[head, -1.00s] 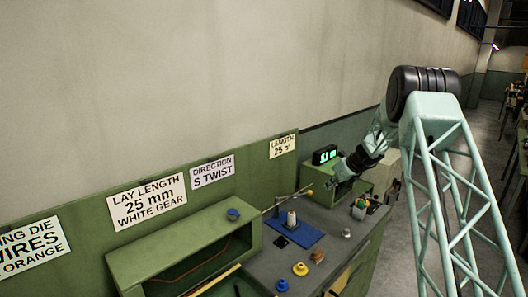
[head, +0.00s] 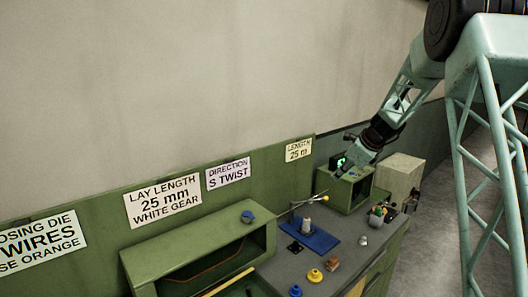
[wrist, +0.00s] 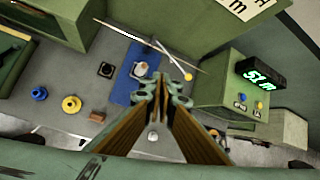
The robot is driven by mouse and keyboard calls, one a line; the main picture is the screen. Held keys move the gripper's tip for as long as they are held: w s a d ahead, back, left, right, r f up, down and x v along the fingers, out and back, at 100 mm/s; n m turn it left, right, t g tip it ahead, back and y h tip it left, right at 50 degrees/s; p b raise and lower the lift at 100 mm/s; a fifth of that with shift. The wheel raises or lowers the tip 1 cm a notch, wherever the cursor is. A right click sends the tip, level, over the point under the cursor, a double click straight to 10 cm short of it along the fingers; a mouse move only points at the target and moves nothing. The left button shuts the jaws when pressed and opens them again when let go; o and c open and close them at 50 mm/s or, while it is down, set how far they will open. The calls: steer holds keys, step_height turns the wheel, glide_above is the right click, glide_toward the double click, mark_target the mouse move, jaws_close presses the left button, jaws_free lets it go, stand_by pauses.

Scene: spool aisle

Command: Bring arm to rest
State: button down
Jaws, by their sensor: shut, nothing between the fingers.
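My gripper (head: 346,167) hangs at the end of my arm, above the far end of the workbench, in front of the green box with the display. In the wrist view my gripper (wrist: 161,92) is shut and empty, its fingertips together over the grey bench top. The tips overlap the near edge of the blue mat (wrist: 122,90) in that picture, with clear height above it. A pale spool-like piece (wrist: 140,70) stands on the mat. The mat also shows in the head view (head: 322,243), to the left of and below my gripper.
The green box (wrist: 222,82) carries a lit digital display (wrist: 262,73). A thin rod with a yellow ball (wrist: 187,76) crosses near it. Yellow (head: 315,276) and blue (head: 295,291) knobs and a brown block (head: 333,263) sit on the bench. A green open housing (head: 192,250) stands left.

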steer(key=s+a+r+n+g+b, duration=0.15)
steer(key=s+a+r+n, duration=0.3)
steer(key=s, duration=0.65)
steer(key=s+a+r+n+b, duration=0.25)
steer(key=s+r+n, duration=0.2)
steer(key=s, duration=0.75)
steer(key=s+a+r+n+b, duration=0.1)
steer(key=s+a+r+n, duration=0.35)
steer(key=s, duration=0.65)
steer(key=s+f+n+h+b, duration=0.1)
steer(key=s+f+n, duration=0.1)
steer(key=s, duration=1.1)
steer(key=s+d+f+n+h+b, duration=0.1)
steer(key=s+n, duration=0.4)
steer(key=s, duration=0.8)
steer(key=s+d+f+n+g+h+b, duration=0.1)
steer(key=s+f+n, duration=0.3)
steer(key=s, duration=0.9)
steer(key=shift+f+b, duration=0.55)
steer(key=shift+b, duration=0.15)
steer(key=shift+w+d, duration=0.15)
